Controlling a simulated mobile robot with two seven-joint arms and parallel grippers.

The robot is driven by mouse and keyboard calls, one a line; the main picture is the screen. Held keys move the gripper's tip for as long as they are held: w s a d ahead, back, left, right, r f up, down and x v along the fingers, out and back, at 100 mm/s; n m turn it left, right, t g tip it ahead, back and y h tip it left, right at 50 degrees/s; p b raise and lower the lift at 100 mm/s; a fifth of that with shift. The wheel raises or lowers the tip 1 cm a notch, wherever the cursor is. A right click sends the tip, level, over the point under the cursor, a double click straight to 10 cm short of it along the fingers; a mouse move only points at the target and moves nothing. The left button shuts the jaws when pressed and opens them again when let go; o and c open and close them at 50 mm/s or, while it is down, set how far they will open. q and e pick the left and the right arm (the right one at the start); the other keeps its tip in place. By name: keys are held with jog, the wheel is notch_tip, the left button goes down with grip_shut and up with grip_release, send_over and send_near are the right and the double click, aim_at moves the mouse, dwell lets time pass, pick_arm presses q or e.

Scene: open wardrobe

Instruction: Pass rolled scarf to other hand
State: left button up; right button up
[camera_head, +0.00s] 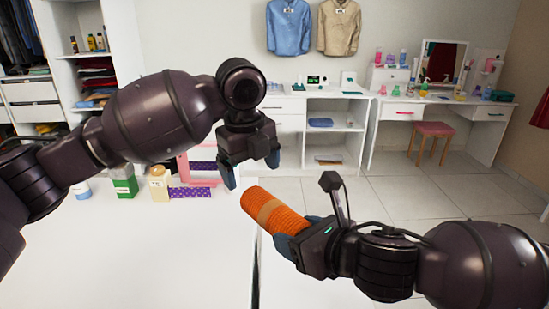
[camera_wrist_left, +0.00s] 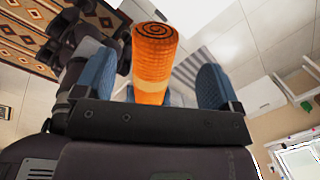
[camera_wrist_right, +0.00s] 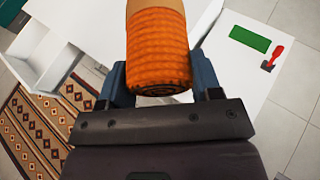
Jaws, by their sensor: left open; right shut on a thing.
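The rolled scarf (camera_head: 275,210) is orange with a tan band around its middle. My right gripper (camera_head: 295,238) is shut on its lower right end and holds it tilted in the air, the other end pointing up and left. My left gripper (camera_head: 250,178) is open just above that free end, fingers pointing down. In the left wrist view the scarf (camera_wrist_left: 153,62) shows its spiral end between the two open blue fingers (camera_wrist_left: 155,88). In the right wrist view the scarf (camera_wrist_right: 157,48) sits between the right gripper's fingers (camera_wrist_right: 160,82).
A white table top (camera_head: 150,250) lies below the arms. A green box (camera_head: 124,186), a cream jar (camera_head: 159,183) and a pink frame with purple patterned pieces (camera_head: 190,193) stand at its back. White shelves and a dressing table (camera_head: 400,112) with a pink stool (camera_head: 436,130) are further back.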

aim_at(274, 204)
pick_arm(q)
jog(key=shift+g+y, duration=0.3)
jog(key=shift+g, duration=0.3)
jog(key=s+d+r, duration=0.4)
jog(key=shift+s+d, duration=0.1)
jog(key=shift+d, duration=0.15)
jog(key=shift+n, duration=0.3)
notch_tip(274, 204, down, 12)
jog(key=shift+r, duration=0.1)
jog(key=shift+c, duration=0.3)
jog(key=c, duration=1)
jog(key=shift+o, duration=0.2)
pick_arm(e)
jog(key=o, duration=1)
